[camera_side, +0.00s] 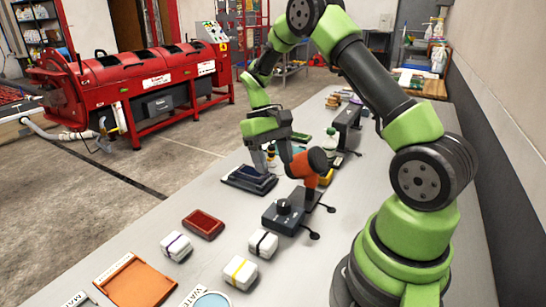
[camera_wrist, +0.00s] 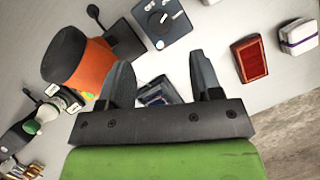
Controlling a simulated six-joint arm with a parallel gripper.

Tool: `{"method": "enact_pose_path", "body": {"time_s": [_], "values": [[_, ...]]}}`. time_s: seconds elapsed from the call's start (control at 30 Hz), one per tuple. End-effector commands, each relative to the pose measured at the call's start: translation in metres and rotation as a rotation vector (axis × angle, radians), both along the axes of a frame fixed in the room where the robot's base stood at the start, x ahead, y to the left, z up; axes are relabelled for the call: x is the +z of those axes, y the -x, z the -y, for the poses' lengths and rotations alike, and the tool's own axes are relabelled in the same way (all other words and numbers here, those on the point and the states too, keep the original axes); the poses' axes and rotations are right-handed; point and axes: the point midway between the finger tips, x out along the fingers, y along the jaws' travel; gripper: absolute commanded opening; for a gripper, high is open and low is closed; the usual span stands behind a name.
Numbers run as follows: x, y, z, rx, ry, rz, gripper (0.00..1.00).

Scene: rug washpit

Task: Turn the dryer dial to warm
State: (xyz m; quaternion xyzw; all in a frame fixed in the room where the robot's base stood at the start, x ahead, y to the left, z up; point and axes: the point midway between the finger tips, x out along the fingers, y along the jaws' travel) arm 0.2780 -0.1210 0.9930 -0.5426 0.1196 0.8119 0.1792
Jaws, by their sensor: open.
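The dryer dial is a dark knob on a small dark grey control box (camera_side: 281,219) on the table, left of centre in front of the orange dryer (camera_side: 305,165) with its black end. In the wrist view the box (camera_wrist: 181,34) is at the top, with white lettering around the round dial (camera_wrist: 159,19); the pointer's setting is too small to tell. The dryer (camera_wrist: 85,60) shows at upper left there. My gripper (camera_side: 272,163) is open and empty, beyond the box and left of the dryer, above a dark tray; it also shows in the wrist view (camera_wrist: 160,70).
The dark tray with a blue pad (camera_side: 250,180) lies under my gripper. A red pad (camera_side: 203,223) and several white banded bundles (camera_side: 240,272) lie toward the near left. Small bottles and items stand farther back.

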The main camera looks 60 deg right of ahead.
Motion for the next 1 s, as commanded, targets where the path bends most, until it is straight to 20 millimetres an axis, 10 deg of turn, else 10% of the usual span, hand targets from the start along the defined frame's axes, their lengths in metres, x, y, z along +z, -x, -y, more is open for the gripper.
{"method": "enact_pose_path", "body": {"time_s": [0.37, 0.63, 1.0], "values": [[0.004, -0.002, 0.000, 0.013, 0.000, 0.000, 0.59], [0.001, -0.004, -0.016, 0.403, 0.000, -0.002, 0.59], [-0.053, 0.019, -0.016, 0.396, -0.004, -0.005, 0.59]]}}
